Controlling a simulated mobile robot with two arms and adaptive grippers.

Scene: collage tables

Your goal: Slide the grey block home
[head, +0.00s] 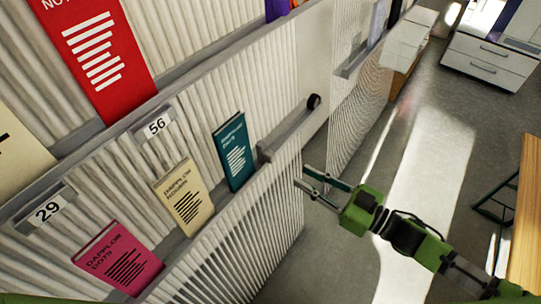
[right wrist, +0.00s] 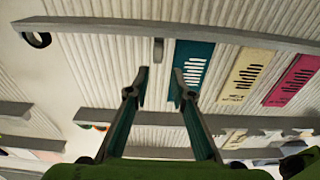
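The grey block (right wrist: 158,50) shows in the right wrist view as a small upright piece against the white ribbed panel, at the ledge (right wrist: 100,27) and beside the teal booklet (right wrist: 192,68). In the head view it appears as the grey end piece (head: 264,152) on the ledge just right of the teal booklet (head: 235,152). My right gripper (head: 303,176) is open and empty, off the panel's lower right part. In the right wrist view its two fingers (right wrist: 155,90) stand apart, with the block between and beyond the tips, not touching. My left gripper is not in view.
A black ring (head: 314,102) sits at the ledge's right end. Cream (head: 182,197) and pink (head: 118,258) booklets stand left of the teal one, near number tags 56 (head: 157,125) and 29 (head: 48,210). Open floor (head: 420,180) lies right; a wooden table (head: 527,220) stands at the right edge.

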